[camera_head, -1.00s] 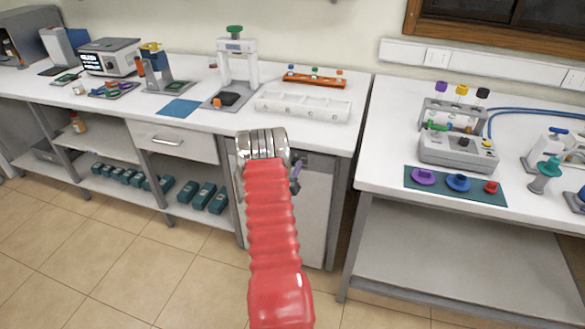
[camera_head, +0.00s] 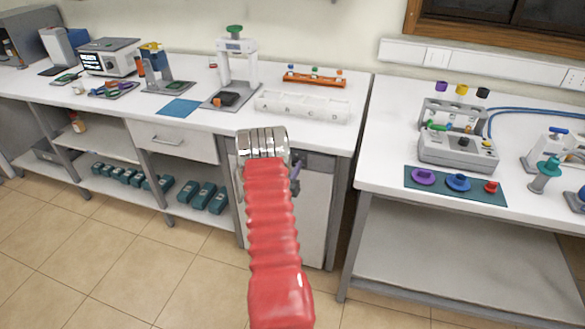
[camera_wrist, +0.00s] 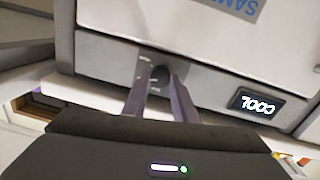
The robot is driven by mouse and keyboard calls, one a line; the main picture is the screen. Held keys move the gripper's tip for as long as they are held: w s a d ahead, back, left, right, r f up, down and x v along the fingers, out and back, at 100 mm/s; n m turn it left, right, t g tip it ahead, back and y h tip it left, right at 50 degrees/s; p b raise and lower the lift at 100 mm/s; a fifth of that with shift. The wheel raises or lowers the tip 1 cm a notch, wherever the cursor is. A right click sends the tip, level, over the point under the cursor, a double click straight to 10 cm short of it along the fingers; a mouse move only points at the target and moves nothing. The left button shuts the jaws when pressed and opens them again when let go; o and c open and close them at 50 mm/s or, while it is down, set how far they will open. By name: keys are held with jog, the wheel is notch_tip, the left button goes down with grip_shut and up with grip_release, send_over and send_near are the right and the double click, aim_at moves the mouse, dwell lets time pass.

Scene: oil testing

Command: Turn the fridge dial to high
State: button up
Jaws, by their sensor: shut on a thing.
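The fridge (camera_head: 315,215) stands under the bench, partly hidden behind my red arm in the head view. In the wrist view, its front panel (camera_wrist: 95,55) appears upside down, with a small dark display (camera_wrist: 257,106) reading "COOL". The dark dial (camera_wrist: 160,72) sits on this panel beside small printed marks too small to read. My gripper (camera_wrist: 160,78) is shut on the dial, one finger on each side; the fingers cover part of it. In the head view, the arm hides the dial and most of the gripper; a bit of purple finger (camera_head: 296,175) shows at its right.
The white bench top (camera_head: 310,133) overhangs the fridge and carries a white lettered rack (camera_head: 300,106). A drawer (camera_head: 178,142) and metal leg lie left of the fridge. A second table (camera_head: 385,165) stands to the right. The tiled floor in front is clear.

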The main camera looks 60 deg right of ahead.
jog(key=m, duration=0.5)
jog(key=shift+s+m, duration=0.1)
jog(key=shift+m, duration=2.2)
jog(key=o, duration=1)
jog(key=shift+o, duration=0.2)
jog(key=s+a, duration=0.2)
jog(key=a, duration=1.1)
jog(key=shift+a+r, duration=0.2)
jog(key=shift+a, duration=0.15)
